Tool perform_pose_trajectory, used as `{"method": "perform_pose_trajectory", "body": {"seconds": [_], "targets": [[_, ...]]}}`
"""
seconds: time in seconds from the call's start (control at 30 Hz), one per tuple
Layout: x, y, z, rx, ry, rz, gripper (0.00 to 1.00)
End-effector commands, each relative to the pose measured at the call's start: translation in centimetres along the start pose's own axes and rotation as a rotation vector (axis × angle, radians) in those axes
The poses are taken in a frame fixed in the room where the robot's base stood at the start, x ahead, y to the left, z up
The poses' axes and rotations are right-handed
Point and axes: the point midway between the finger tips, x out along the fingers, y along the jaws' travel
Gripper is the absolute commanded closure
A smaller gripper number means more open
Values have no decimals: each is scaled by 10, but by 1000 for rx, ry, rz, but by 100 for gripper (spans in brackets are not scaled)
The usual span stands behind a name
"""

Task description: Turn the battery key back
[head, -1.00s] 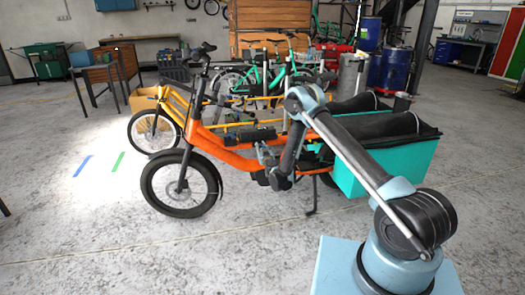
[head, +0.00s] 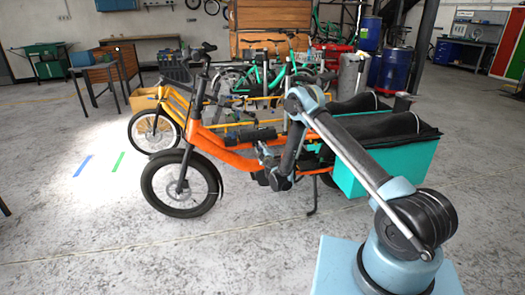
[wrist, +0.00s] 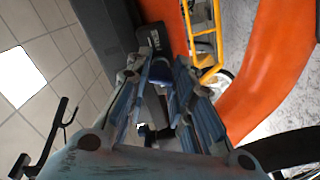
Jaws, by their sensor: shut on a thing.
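The orange cargo bike (head: 228,155) stands side-on in the head view, with its dark battery (head: 252,135) on the frame. The black battery case, with pale lettering, also shows in the wrist view (wrist: 125,32) beside the orange frame. My gripper (head: 265,153) is at the bike's frame, just below the battery. In the wrist view my gripper (wrist: 164,64) points at the battery area, its fingers close together. It is shut on the battery key, which is small and mostly hidden between the fingertips. I cannot make out the key's angle.
A teal cargo box (head: 385,165) with dark bags is at the bike's rear, close to my arm. A yellow cargo bike (head: 172,103) stands behind, and its yellow frame shows in the wrist view (wrist: 206,40). The floor in front is clear.

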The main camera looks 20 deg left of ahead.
Motion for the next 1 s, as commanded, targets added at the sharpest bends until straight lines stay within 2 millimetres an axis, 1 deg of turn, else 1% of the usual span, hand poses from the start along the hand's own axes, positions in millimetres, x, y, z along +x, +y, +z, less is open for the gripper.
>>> {"method": "perform_pose_trajectory", "body": {"seconds": [0.03, 0.2, 0.5, 0.7, 1.0], "targets": [[1, 1, 3, -42, -5, 3, 100], [1, 0, 3, -194, -5, 2, 100], [1, 0, 3, -400, -4, 1, 100], [0, -1, 3, -480, -4, 1, 100], [0, -2, 3, -521, -3, 1, 100]]}}
